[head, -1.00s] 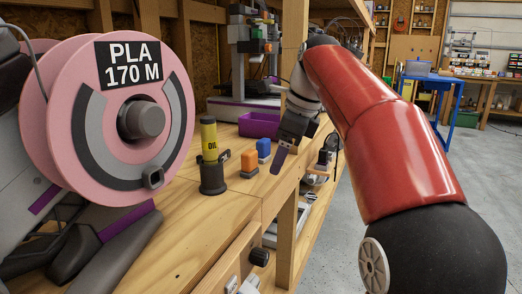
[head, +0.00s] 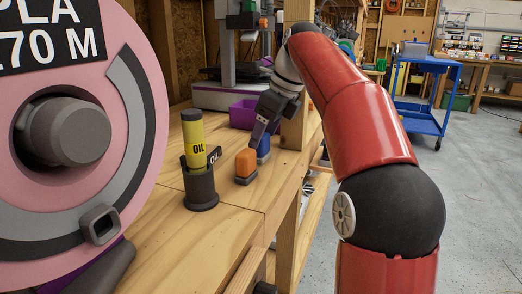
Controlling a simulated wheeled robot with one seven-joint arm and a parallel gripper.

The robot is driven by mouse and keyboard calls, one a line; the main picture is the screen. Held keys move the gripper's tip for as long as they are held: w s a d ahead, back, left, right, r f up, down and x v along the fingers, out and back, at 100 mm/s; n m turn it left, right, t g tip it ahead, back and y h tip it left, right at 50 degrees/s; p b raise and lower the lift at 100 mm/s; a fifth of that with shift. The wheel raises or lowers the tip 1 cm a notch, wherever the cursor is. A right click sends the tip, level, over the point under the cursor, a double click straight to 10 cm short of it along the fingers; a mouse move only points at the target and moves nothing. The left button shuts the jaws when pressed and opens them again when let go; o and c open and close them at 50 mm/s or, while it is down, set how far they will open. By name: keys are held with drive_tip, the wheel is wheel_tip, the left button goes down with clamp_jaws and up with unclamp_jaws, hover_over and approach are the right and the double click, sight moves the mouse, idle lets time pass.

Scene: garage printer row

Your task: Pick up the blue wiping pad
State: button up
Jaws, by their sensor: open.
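The blue wiping pad (head: 263,149) stands on the wooden workbench, behind and to the right of an orange pad (head: 245,163) on a grey base. My gripper (head: 259,134) points down at the blue pad and covers its upper part in the picture. The gripper is open, but the gap between its fingers is hard to see from here. I cannot tell whether the fingers touch the pad or are apart from it.
A yellow oil bottle (head: 193,140) stands in a dark holder (head: 201,186) on the workbench (head: 225,220). A large pink filament spool (head: 120,110) fills the left. A purple bin (head: 243,114) and a wooden post (head: 296,130) are near my gripper. A blue cart (head: 425,122) stands right.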

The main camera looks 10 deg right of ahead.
drive_tip(key=b+x, duration=0.1)
drive_tip(key=x, duration=0.3)
drive_tip(key=shift+w, duration=0.15)
drive_tip(key=c, duration=1.2)
drive_tip(key=shift+o, duration=0.2)
wheel_tip(320, 180, up, 7)
drive_tip(key=p, duration=0.3)
drive_tip(key=shift+r, duration=1.5)
